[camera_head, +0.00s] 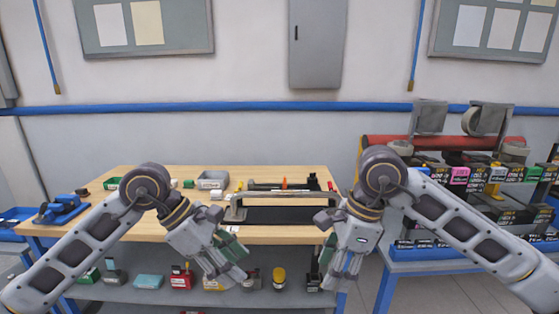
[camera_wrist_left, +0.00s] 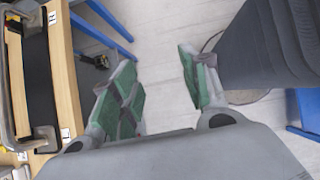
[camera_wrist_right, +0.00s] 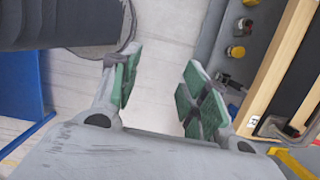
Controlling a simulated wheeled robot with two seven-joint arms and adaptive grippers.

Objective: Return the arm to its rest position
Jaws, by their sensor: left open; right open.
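My left gripper (camera_head: 232,266) hangs in front of the wooden workbench (camera_head: 140,229), pointing down. Its green-padded fingers (camera_wrist_left: 158,95) stand apart in the left wrist view with nothing between them but floor. My right gripper (camera_head: 342,266) hangs to its right, also in front of the bench and pointing down. In the right wrist view its green-padded fingers (camera_wrist_right: 160,92) are apart and empty. Both arms reach in from the lower corners, bent at the elbow. Neither gripper appears to touch anything.
A metal frame with a handle (camera_head: 285,196) and a black mat (camera_head: 285,215) lie on the bench. A grey bin (camera_head: 212,180) and small parts stand behind. A lower shelf (camera_head: 130,294) holds several small items. A blue-edged rack (camera_head: 440,263) with labelled boxes is at right.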

